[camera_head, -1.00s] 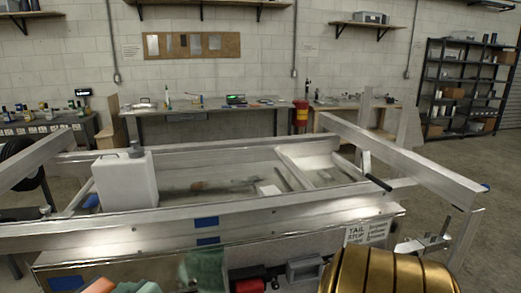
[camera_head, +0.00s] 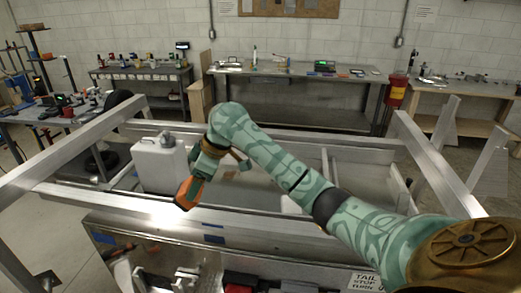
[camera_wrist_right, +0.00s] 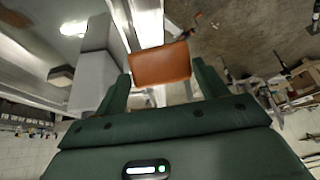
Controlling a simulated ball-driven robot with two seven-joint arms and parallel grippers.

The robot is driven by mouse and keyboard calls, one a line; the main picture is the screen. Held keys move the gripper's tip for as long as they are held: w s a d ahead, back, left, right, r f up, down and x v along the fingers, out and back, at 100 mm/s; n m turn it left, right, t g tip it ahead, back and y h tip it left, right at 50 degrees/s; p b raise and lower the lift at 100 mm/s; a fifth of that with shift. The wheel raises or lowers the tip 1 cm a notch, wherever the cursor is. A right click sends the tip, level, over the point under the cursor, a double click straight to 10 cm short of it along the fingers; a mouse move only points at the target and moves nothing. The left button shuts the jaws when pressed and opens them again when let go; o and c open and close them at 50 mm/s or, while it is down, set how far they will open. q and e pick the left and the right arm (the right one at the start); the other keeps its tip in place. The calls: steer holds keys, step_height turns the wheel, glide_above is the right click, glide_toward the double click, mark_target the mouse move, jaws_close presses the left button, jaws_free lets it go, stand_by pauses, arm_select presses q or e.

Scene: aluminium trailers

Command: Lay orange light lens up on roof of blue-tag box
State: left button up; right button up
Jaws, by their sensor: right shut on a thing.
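The orange light (camera_head: 187,195) is a flat orange block in the head view. It hangs tilted from my right gripper (camera_head: 192,182), above the front rail of the aluminium frame, near the white jug. In the right wrist view the orange light (camera_wrist_right: 160,63) is between the two dark green fingers, which are shut on it. I cannot tell which way its lens faces. Blue tags show on the metal front at lower left (camera_head: 103,237) and near the middle (camera_head: 213,239); I cannot tell which box is the blue-tag box. My left gripper is not in view.
A white jug (camera_head: 160,163) stands inside the aluminium trailer frame (camera_head: 75,197), left of my right gripper. Metal parts (camera_head: 150,262) lie in front of the rail at lower left. Workbenches (camera_head: 290,85) line the back wall.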

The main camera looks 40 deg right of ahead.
steer(key=d+n+g+h+p, duration=0.4)
steer(key=d+n+p, duration=0.1)
steer(key=d+n, duration=1.1)
steer(key=d+f+n+t+b, duration=0.1)
steer(key=f+n+b, duration=0.2)
steer(key=f, duration=0.1)
steer(key=s+d+f+n+t+b, duration=0.1)
steer(key=f+n+t+b, duration=0.1)
steer(key=f+n+b, duration=0.1)
steer(key=s+d+f+n+t+b, duration=0.1)
steer(key=f+n+b, duration=0.2)
steer(key=f+b, duration=0.2)
steer(key=shift+f+t+h, duration=0.3)
steer(key=shift+f+t, duration=0.1)
steer(key=shift+f, duration=0.45)
steer(key=shift+r, duration=0.1)
steer(key=shift+s+f, duration=0.1)
steer(key=shift+f, duration=0.25)
